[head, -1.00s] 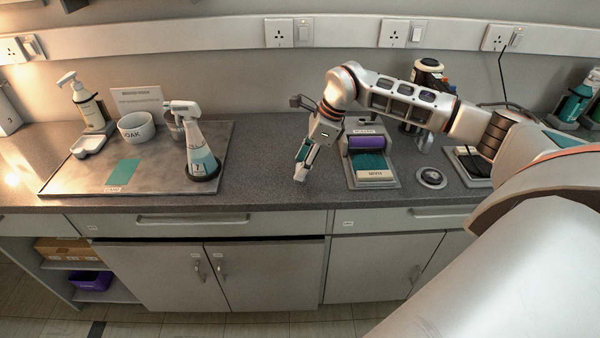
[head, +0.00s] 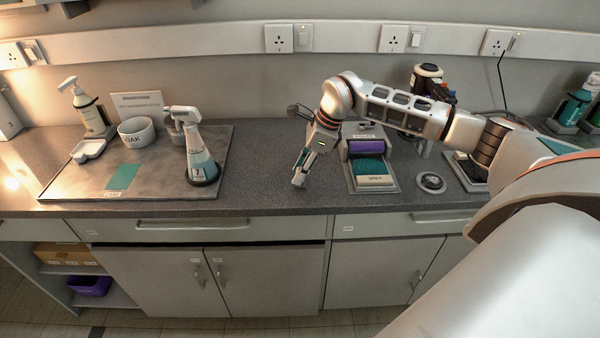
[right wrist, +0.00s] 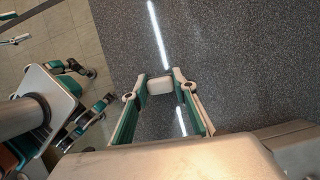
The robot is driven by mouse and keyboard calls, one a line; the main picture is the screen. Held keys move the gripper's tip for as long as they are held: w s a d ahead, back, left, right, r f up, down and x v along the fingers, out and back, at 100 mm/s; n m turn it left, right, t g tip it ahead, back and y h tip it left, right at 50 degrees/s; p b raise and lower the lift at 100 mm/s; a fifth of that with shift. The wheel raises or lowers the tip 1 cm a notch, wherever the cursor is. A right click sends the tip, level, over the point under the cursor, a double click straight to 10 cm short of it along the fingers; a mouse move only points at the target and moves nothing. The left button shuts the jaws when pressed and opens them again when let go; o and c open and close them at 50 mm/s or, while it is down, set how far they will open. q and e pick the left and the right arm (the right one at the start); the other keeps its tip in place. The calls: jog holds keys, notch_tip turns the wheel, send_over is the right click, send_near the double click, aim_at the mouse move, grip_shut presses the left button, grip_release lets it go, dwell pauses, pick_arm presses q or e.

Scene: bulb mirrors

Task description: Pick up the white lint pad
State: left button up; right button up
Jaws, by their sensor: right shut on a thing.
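A small white pad (right wrist: 160,85) is between the two fingertips of my right gripper (right wrist: 160,87) in the right wrist view. The fingers touch it on both sides and I take it for the white lint pad. In the head view my right gripper (head: 299,180) points down over the counter, just left of the tray with the purple roll. The pad is too small there to make out clearly. Whether it touches the counter I cannot tell. My left gripper is not in view.
A tray (head: 350,183) with a purple roll (head: 366,147) and a pale lettered block (head: 374,181) is right of the gripper. A round disc (head: 431,182) lies beyond it. A spray bottle (head: 201,165) stands on the left mat (head: 75,185). Counter between mat and gripper is clear.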

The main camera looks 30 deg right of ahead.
notch_tip(320, 180, up, 20)
jog(key=p, duration=0.1)
jog(key=shift+f, duration=0.2)
jog(key=shift+o, duration=0.3)
jog(key=shift+c, duration=0.6)
